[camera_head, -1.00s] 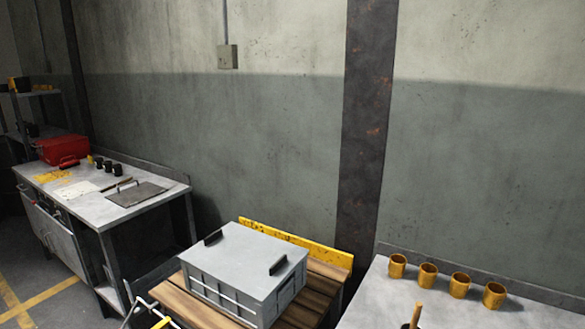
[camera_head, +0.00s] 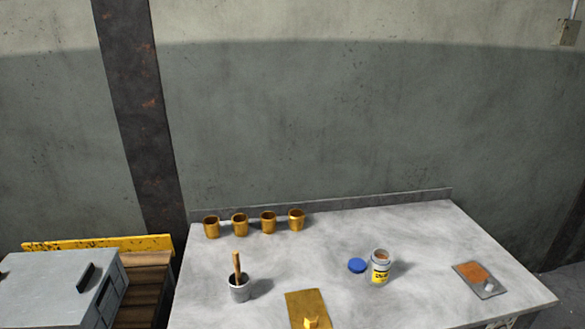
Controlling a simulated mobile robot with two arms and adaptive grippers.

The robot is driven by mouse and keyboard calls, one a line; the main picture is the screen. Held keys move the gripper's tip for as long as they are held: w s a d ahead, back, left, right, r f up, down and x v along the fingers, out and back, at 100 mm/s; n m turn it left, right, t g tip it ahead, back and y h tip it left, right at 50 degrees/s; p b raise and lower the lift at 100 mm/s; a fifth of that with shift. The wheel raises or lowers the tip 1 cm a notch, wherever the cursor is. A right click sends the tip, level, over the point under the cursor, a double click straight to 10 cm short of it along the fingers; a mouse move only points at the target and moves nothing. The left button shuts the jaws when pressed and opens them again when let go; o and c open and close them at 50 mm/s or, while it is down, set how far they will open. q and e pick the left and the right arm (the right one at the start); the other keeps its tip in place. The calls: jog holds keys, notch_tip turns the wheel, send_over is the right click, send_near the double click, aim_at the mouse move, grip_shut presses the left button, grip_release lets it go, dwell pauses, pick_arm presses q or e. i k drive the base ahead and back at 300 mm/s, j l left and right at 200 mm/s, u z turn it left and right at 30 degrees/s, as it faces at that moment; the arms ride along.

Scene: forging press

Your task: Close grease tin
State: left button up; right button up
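The grease tin (camera_head: 380,268) stands upright and open on the grey bench, right of its middle. It is a grey can with a yellow label, and brownish content shows at its top. A round blue lid (camera_head: 356,265) lies on the bench just left of the tin, apart from it or nearly touching. Neither of my grippers is in view.
The grey bench (camera_head: 330,235) also bears several brass cups (camera_head: 268,222) at the back, a pot with a wooden-handled tool (camera_head: 238,287), a brass plate (camera_head: 305,305) at the front and a small tray (camera_head: 479,278) at right. A grey crate (camera_head: 60,285) stands left.

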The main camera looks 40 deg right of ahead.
aim_at(379, 266)
jog(key=z, duration=1.9)
